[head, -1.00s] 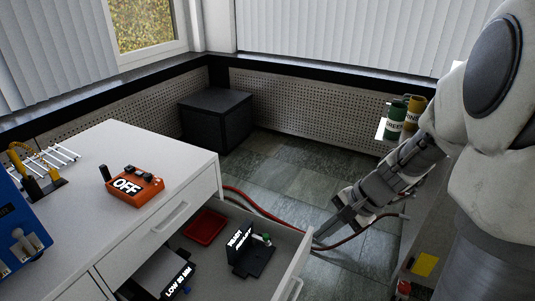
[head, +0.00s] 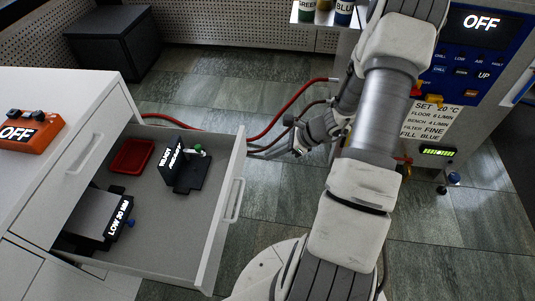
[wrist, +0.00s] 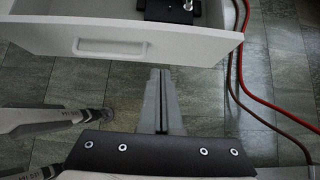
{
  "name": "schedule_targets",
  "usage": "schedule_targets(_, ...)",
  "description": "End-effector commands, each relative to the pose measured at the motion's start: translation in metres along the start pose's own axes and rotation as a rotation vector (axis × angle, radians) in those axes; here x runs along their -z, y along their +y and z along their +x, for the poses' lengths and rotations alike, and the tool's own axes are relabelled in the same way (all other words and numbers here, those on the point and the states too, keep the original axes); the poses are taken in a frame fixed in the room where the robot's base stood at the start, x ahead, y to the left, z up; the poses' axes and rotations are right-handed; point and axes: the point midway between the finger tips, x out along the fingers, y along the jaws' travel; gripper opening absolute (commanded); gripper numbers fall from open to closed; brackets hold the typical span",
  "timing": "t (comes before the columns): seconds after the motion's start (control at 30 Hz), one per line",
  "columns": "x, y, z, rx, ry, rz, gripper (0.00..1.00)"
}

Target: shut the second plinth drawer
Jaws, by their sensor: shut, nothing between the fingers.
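The plinth drawer (head: 222,222) stands pulled out from the white bench unit (head: 62,95), with its front panel and bar handle (head: 234,200) facing right. It holds a red tray (head: 131,156), a black stand with a white-lettered sign (head: 188,172) and a grey block labelled LOW 50 MM (head: 100,215). My gripper (head: 298,151) is to the right of the drawer front, apart from it. In the wrist view my gripper's closed, empty fingers (wrist: 160,72) point toward the drawer front (wrist: 185,45), below and right of the handle (wrist: 111,47).
Red and dark hoses (head: 262,137) run across the tiled floor behind my gripper. A machine with a blue panel (head: 470,65) stands at the right. A dark box (head: 115,40) is at the back left. An orange OFF unit (head: 28,130) sits on the bench top.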

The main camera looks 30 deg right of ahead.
Motion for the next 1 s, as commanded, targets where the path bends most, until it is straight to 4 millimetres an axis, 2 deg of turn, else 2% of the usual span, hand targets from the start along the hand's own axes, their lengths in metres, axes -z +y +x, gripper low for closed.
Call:
schedule_targets(0.03, 0.003, 0.001, 0.014, -0.004, -0.001, -0.002, 0.00)
schedule_targets(0.2, 0.003, 0.001, 0.052, -0.004, -0.001, -0.003, 0.00)
schedule_targets(0.33, 0.003, 0.001, 0.078, -0.003, 0.000, -0.002, 0.00)
schedule_targets(0.4, -0.008, 0.000, 0.085, -0.003, 0.000, -0.008, 0.00)
schedule_targets(0.63, -0.026, 0.000, 0.100, -0.001, 0.001, -0.005, 0.00)
schedule_targets(1.0, -0.029, 0.000, 0.101, 0.000, 0.001, -0.004, 0.00)
